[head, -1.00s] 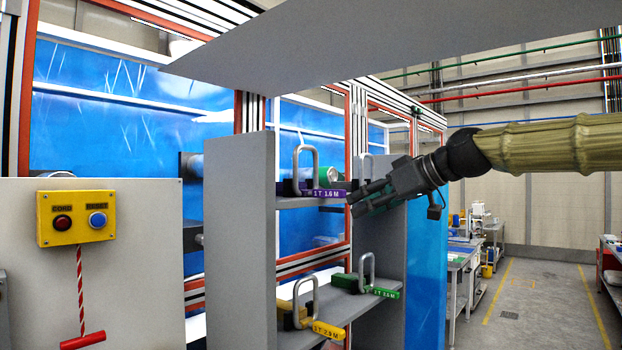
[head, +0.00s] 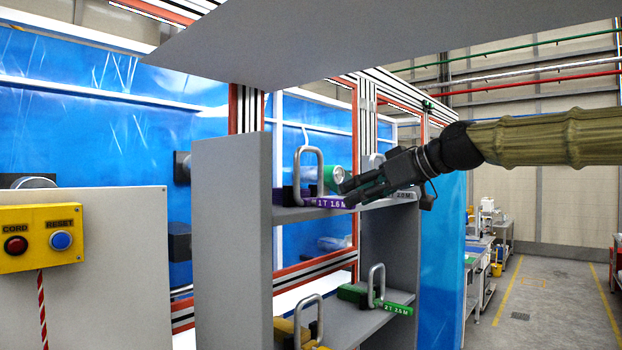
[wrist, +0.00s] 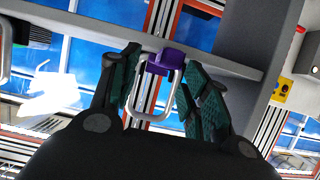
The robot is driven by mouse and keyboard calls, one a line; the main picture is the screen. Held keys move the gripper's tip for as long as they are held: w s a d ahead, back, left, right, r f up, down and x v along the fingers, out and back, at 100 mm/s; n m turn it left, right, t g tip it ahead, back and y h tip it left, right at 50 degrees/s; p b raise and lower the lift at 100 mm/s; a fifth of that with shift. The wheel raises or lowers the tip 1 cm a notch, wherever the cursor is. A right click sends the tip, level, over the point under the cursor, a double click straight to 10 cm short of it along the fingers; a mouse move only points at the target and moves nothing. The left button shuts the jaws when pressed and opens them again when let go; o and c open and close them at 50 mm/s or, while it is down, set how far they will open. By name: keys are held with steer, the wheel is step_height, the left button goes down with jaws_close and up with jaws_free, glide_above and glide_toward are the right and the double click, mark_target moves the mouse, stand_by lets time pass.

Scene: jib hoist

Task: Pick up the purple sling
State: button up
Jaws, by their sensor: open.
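The purple sling (head: 284,196) lies on the upper shelf of a grey rack. Its metal loop (head: 308,172) stands upright and its purple tag (head: 331,202) reads 1 T 1.6 M. My gripper (head: 347,190) comes in from the right at shelf height, open, close to the sling's tag end. In the wrist view, the purple sling (wrist: 166,62) and its loop appear between my two open fingers (wrist: 154,88), with visible gaps on both sides. My gripper partly covers another grey loop and tag behind it in the head view.
The lower shelf (head: 350,328) holds a green sling (head: 394,308) and a yellow sling (head: 290,330), each with an upright loop. The rack's grey side panel (head: 232,240) stands left. A yellow box with CORD and RESET buttons (head: 40,238) is at far left. An aisle is clear at right.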

mark_target(342, 200)
steer(key=a+p, duration=0.2)
steer(key=shift+s+a+f+p, duration=0.1)
steer(key=shift+p, duration=0.3)
steer(key=shift+w+a+f+p, duration=0.3)
steer(key=shift+w+a+f, duration=0.15)
steer(key=shift+w, duration=0.2)
steer(key=shift+w+a+f+p, duration=0.25)
steer(key=shift+w+a+f, duration=0.15)
steer(key=shift+w, duration=0.2)
steer(key=shift+s+d+r, duration=0.1)
steer(key=shift+s+r, duration=0.05)
steer(key=shift+s, duration=0.25)
steer(key=shift+c, duration=0.8)
steer(key=shift+w, duration=0.2)
jaws_close()
steer(key=shift+s, duration=0.1)
